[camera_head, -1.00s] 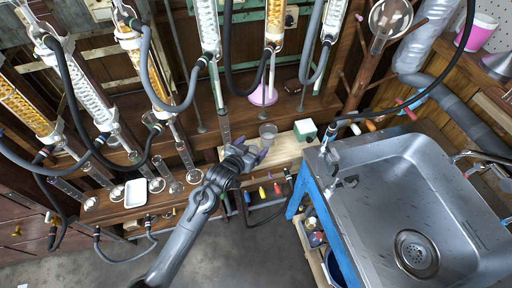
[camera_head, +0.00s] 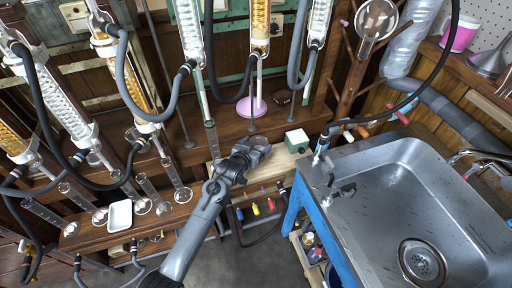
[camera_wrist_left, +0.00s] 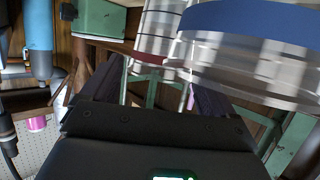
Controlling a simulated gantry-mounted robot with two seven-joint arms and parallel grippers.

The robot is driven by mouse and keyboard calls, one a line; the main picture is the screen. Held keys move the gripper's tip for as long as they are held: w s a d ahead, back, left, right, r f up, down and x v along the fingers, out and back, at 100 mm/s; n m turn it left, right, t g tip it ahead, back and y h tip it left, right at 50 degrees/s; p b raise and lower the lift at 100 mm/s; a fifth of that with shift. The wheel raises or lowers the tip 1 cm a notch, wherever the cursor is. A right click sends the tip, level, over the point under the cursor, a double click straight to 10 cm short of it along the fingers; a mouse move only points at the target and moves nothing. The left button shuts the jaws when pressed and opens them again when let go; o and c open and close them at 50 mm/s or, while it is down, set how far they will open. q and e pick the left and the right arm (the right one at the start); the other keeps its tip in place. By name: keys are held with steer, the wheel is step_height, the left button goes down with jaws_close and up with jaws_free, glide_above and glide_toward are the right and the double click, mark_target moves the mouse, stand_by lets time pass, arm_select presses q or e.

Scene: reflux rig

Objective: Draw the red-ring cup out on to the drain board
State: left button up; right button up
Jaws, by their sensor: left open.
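My left gripper (camera_head: 252,150) is open at a clear cup (camera_head: 261,145) at the back left of a pale wooden board (camera_head: 281,163). I cannot tell whether this board is the drain board. In the left wrist view, a clear cup with a dark red ring (camera_wrist_left: 155,35) is ahead of the open left gripper (camera_wrist_left: 150,88). A clear cup with a wide blue ring (camera_wrist_left: 250,65) is close in front and partly overlaps it. I cannot tell whether the cups are nested or side by side. My right gripper is not in view.
A green-and-white box (camera_head: 297,140) stands on the board, right of the cup. A steel sink (camera_head: 400,190) on a blue frame is at the right. A pink round-based stand (camera_head: 252,107), glass columns and looping dark hoses are behind. A white tray (camera_head: 119,214) lies at the left.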

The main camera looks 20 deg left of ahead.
arm_select(q)
steer(key=c, duration=0.9)
steer(key=shift+r, duration=0.1)
steer(key=shift+r+p, duration=0.2)
steer(key=shift+p, duration=0.35)
steer(key=shift+r, duration=0.1)
